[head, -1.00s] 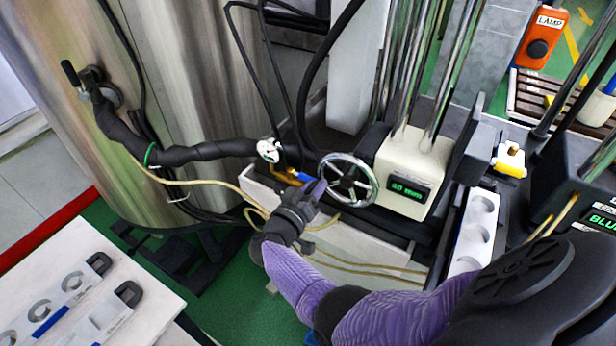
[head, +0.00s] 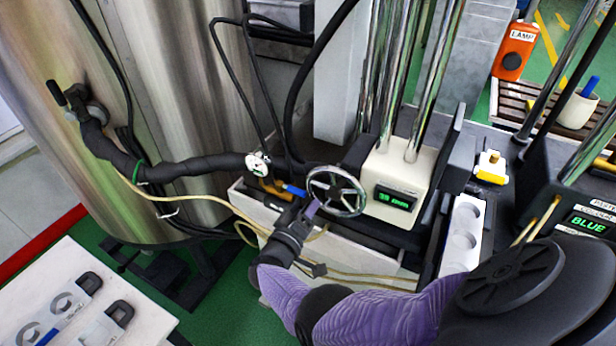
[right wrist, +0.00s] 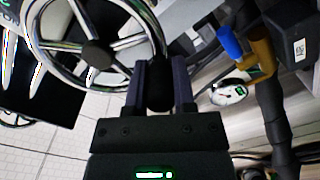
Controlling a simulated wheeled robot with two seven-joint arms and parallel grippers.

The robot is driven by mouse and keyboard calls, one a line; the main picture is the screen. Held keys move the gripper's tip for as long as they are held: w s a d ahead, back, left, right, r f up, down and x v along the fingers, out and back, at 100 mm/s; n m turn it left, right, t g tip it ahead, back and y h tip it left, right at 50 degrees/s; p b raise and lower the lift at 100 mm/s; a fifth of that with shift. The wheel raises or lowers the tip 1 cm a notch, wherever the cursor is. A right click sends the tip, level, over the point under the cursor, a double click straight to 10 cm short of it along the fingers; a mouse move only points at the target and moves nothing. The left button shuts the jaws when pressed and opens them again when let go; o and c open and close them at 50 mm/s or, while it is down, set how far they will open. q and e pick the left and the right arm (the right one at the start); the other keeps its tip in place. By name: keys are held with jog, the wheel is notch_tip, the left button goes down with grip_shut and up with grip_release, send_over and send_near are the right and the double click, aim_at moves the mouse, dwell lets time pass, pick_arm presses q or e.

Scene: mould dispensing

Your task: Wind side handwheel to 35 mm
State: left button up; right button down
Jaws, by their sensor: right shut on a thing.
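The side handwheel (head: 337,191) is a chrome spoked wheel on the cream housing (head: 402,165) in the head view. The green display (head: 396,199) on that housing seems to read 39 mm, though the digits are small. My right gripper (head: 310,209) is at the wheel's lower left rim. In the right wrist view, the wheel (right wrist: 94,54) fills the upper left. There my right gripper (right wrist: 160,88) is shut on its dark handle knob (right wrist: 160,92), which sits between the two fingers. My left gripper is not in view.
A blue-handled valve (head: 295,191) and a round gauge (head: 258,163) sit close left of the wheel. A black hose (head: 190,168) runs to the steel tank (head: 190,60). A white moulded tray (head: 462,240) stands right of the housing. A pale table (head: 75,300) is lower left.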

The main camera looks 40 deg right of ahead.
jog(key=shift+c, duration=2.2)
grip_release()
jog(key=shift+w, duration=0.1)
jog(key=shift+a, duration=0.2)
jog(key=p+v, duration=0.1)
jog(key=v, duration=0.8)
jog(key=shift+s+a, duration=0.2)
jog(key=shift+a, duration=0.1)
